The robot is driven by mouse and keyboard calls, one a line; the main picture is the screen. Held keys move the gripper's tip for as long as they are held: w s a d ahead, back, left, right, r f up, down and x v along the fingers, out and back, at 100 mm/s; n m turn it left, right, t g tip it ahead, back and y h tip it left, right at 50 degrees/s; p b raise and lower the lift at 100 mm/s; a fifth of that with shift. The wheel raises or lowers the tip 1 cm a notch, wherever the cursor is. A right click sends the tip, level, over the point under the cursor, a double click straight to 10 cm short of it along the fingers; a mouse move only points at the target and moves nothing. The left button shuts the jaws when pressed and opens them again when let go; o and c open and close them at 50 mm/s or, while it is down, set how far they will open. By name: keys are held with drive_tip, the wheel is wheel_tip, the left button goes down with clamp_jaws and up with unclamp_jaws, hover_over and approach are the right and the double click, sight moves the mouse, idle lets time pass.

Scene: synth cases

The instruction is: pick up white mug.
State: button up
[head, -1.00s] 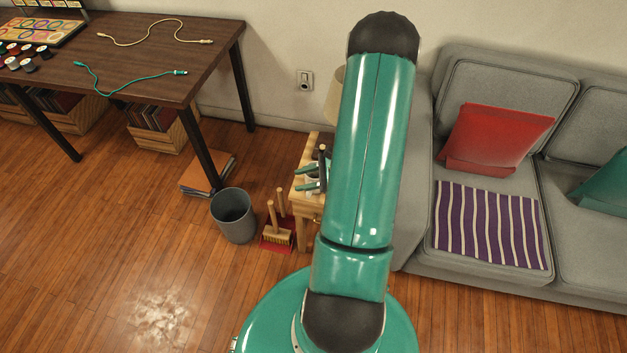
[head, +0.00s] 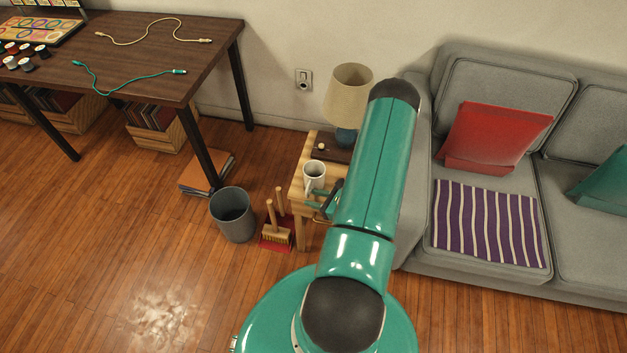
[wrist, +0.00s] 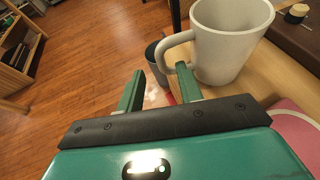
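The white mug (head: 314,175) stands upright on a small wooden side table (head: 297,196). In the wrist view the mug (wrist: 232,45) is large at the upper right, with its handle toward the left. My gripper (head: 312,199) is at the near side of the mug, partly hidden by my arm in the head view. In the wrist view my gripper (wrist: 160,76) is open, with floor showing between its fingers. The right fingertip overlaps the lower part of the handle in the picture; I cannot tell whether they touch. Nothing is held.
A lamp (head: 349,95) and a dark brown box (head: 331,152) are behind the mug. A pink item (wrist: 297,122) lies on the table at the wrist view's right.

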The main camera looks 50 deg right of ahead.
sight(308, 195)
drive_tip(key=x, duration=0.5)
drive_tip(key=shift+w+d+f, duration=0.1)
drive_tip(key=shift+w+d, duration=0.05)
drive_tip(key=shift+w, duration=0.25)
clamp_jaws()
